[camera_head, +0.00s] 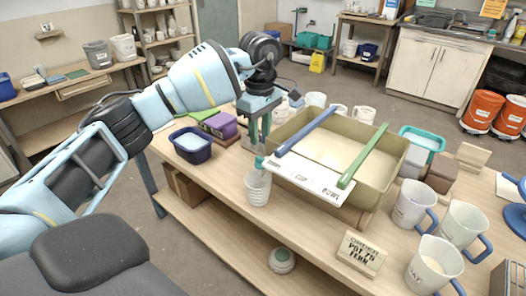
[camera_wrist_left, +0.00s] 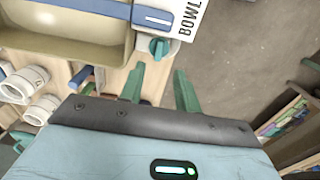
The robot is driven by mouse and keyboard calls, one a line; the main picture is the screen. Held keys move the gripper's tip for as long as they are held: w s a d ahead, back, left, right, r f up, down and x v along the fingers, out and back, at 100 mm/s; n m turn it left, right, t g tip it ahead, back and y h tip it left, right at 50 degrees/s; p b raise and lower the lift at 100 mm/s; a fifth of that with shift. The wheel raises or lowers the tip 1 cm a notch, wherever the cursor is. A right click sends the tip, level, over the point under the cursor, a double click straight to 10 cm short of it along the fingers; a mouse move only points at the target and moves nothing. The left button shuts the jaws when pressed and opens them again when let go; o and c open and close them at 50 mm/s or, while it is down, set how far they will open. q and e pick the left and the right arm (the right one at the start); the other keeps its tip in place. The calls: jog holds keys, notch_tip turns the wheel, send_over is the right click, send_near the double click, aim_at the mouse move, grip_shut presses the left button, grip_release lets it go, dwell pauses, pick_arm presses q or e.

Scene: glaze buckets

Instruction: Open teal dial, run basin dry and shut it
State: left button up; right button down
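The beige basin (camera_head: 384,148) stands on the wooden table, with a blue bar and a green bar across its top. A white label plate is on its near side; the wrist view shows part of the word "BOWL" on it. The teal dial (camera_wrist_left: 158,46) sits beside the plate at the basin's edge; in the head view a little teal (camera_head: 259,162) shows above a white ribbed cup (camera_head: 257,188). My left gripper (camera_head: 259,140) is just above the dial. In the wrist view its green fingers (camera_wrist_left: 159,72) are apart and empty, with the dial just beyond their tips. My right gripper is not visible.
A dark blue tub (camera_head: 192,148) and a purple block (camera_head: 219,126) lie left of the basin. Several white mugs stand behind it. Large jugs with blue handles (camera_head: 462,223) and a wooden sign (camera_head: 361,253) stand at the right. A round green-white object (camera_head: 281,260) is on the lower shelf.

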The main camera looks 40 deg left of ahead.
aim_at(261, 158)
pick_arm(q)
notch_tip(261, 158, down, 6)
jog(key=shift+f, duration=0.65)
jog(key=shift+w+f, duration=0.1)
jog(key=shift+f, duration=0.05)
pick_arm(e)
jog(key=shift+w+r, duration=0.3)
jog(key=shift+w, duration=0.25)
pick_arm(q)
jog(key=shift+c, duration=0.2)
grip_shut()
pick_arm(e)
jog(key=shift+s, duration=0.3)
